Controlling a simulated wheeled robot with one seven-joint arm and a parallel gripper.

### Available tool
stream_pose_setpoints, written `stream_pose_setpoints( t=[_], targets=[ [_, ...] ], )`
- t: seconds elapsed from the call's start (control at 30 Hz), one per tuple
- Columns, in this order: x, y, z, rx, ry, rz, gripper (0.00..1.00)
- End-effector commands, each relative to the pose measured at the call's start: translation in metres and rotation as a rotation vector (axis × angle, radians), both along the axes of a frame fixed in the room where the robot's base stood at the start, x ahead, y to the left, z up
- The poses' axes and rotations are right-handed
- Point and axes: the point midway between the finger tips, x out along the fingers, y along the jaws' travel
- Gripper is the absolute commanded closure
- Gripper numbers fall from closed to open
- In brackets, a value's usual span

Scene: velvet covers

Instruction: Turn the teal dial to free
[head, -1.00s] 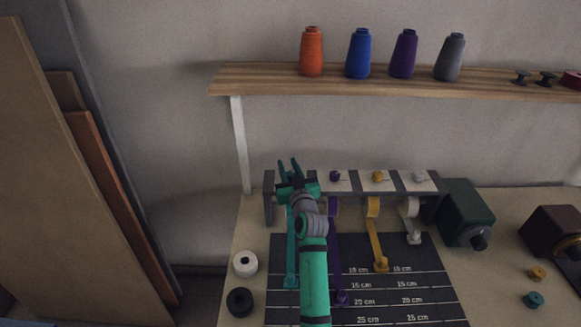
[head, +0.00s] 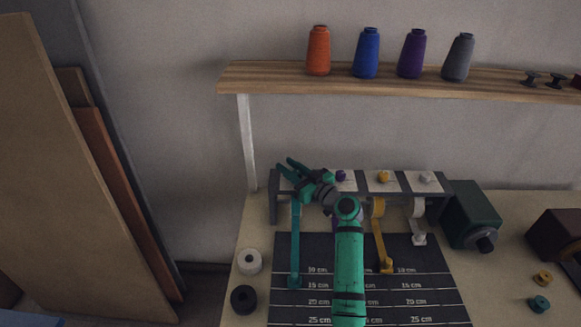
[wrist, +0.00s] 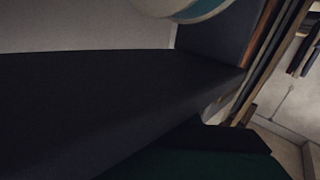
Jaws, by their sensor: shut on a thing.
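My gripper (head: 287,166) is at the left end of the dial rack (head: 362,182), tilted to the left, over the place above the teal ribbon. Its jaws are shut on the teal dial, which the gripper hides in the head view. I cannot read the dial's setting. The teal ribbon (head: 295,245) hangs from the rack onto the dark measuring mat (head: 335,255). In the wrist view a round white thing with a teal edge (wrist: 190,12) shows at the top; dark and green gripper parts fill much of that view.
A purple dial (head: 340,175), a yellow dial (head: 383,176) and a white dial (head: 425,177) sit to the right. A shelf (head: 400,82) with thread cones runs above. A green box (head: 474,212) stands at the rack's right. Two rolls lie left of the mat.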

Motion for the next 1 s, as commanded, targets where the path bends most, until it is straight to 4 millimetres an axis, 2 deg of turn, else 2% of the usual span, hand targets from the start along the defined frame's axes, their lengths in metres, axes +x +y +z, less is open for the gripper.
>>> stream_pose_setpoints(
  t=[0.6, 0.63, 0.7, 1.0],
  targets=[
    [-0.0008, -0.0025, -0.0012, 0.001, 0.002, 0.038, 0.96],
    [-0.0008, -0.0025, -0.0012, 0.0, 0.003, 0.038, 0.71],
    [-0.0008, -0.0025, -0.0012, 0.0, 0.003, 0.038, 0.55],
    [-0.0008, -0.0025, -0.0007, 0.0, 0.001, 0.038, 0.55]
  ],
)
